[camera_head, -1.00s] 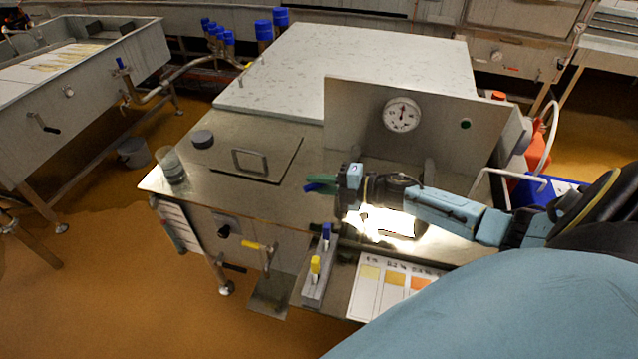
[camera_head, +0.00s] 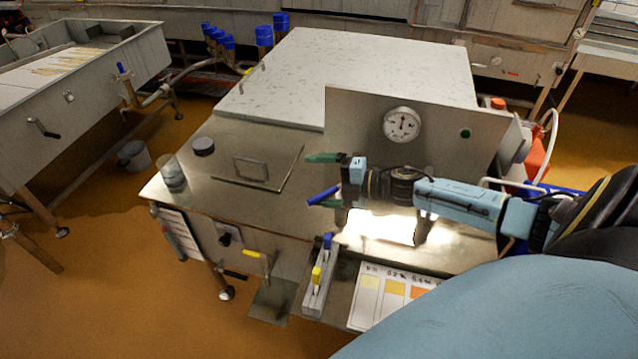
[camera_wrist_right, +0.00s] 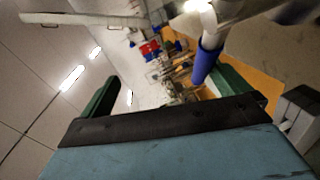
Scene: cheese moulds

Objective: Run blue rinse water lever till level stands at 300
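My right gripper (camera_head: 324,180) comes in from the right above the steel worktop, its two green fingers spread apart. A blue lever handle (camera_head: 325,195) lies slanted beside the lower finger. In the right wrist view the blue handle (camera_wrist_right: 207,62) is close to the right-hand finger and joins pale metal parts above. I cannot tell whether it touches the finger. A round white dial (camera_head: 402,124) with a dark needle is set in the upright steel panel; its figures are too small to read. My left gripper is not in view.
A small stand (camera_head: 320,285) with a blue and a yellow upright handle is at the worktop's front edge. A colour chart (camera_head: 365,310) lies to its right. A glass beaker (camera_head: 172,174) and dark round knob (camera_head: 203,146) are at the left. A yellow-handled lever (camera_head: 252,254) is on the front.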

